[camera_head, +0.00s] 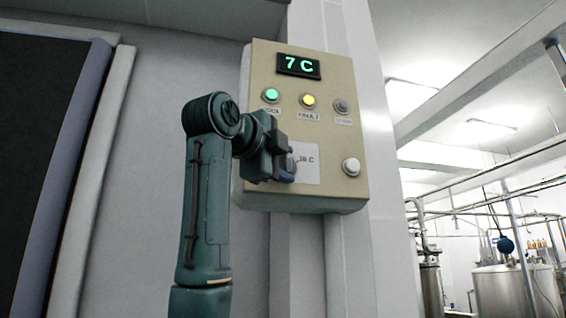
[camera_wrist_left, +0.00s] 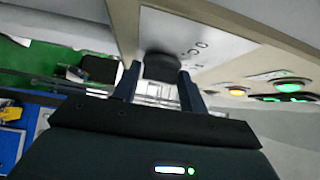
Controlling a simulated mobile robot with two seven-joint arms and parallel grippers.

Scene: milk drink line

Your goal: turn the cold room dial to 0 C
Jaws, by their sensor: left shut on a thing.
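The beige control panel (camera_head: 337,117) hangs on the wall, and its display (camera_head: 299,65) reads 7 C in green. The dial sits low on the panel, on a white scale plate (camera_head: 307,172); in the head view my left gripper (camera_head: 290,166) covers most of it. In the left wrist view the dark dial knob (camera_wrist_left: 161,66) lies between the two fingertips of my left gripper (camera_wrist_left: 158,88), which is shut on it. Part of the scale lettering shows beside it. My right gripper is in neither view.
The panel also bears a lit green lamp (camera_head: 271,95), a lit yellow lamp (camera_head: 308,100), a grey unlit one (camera_head: 342,106) and a white button (camera_head: 351,167). A dark door (camera_head: 38,140) is at the left. Steel tanks (camera_head: 512,288) and pipes stand far right.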

